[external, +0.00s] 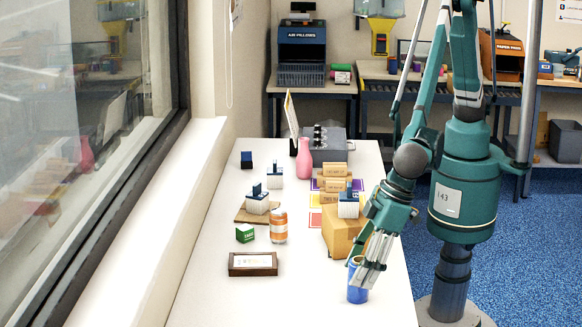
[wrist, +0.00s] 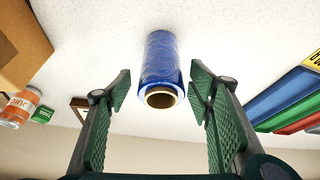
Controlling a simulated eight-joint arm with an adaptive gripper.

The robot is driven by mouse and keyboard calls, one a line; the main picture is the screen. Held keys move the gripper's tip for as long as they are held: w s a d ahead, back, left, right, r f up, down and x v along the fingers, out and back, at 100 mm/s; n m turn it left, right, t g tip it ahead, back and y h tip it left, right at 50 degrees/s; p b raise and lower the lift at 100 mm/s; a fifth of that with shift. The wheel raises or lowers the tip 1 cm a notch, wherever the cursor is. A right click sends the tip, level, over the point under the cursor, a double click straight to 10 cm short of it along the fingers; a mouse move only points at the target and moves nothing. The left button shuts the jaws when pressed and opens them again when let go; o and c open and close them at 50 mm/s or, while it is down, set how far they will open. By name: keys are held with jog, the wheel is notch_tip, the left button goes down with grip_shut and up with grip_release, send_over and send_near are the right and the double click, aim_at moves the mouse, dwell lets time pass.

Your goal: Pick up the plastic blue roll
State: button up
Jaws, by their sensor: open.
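The blue plastic roll (external: 357,291) stands on the white table near its front right edge. In the wrist view the roll (wrist: 161,62) shows its shiny blue wrap and a brown cardboard core with an open end. My gripper (external: 366,272) is at the roll in the external view, partly in front of it. In the wrist view my gripper (wrist: 160,88) is open, with one green ridged finger on each side of the roll. Gaps show between the fingers and the roll.
A cardboard box (external: 341,236) stands just behind my gripper. An orange-labelled jar (external: 279,226), a green box (external: 245,233) and a dark framed box (external: 253,264) are to the left. Blue, green and red bins (wrist: 290,100) show at the right in the wrist view. The front left table is clear.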

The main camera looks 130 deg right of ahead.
jog(key=shift+f, duration=0.2)
jog(key=shift+x, duration=2.45)
jog(key=c, duration=1.1)
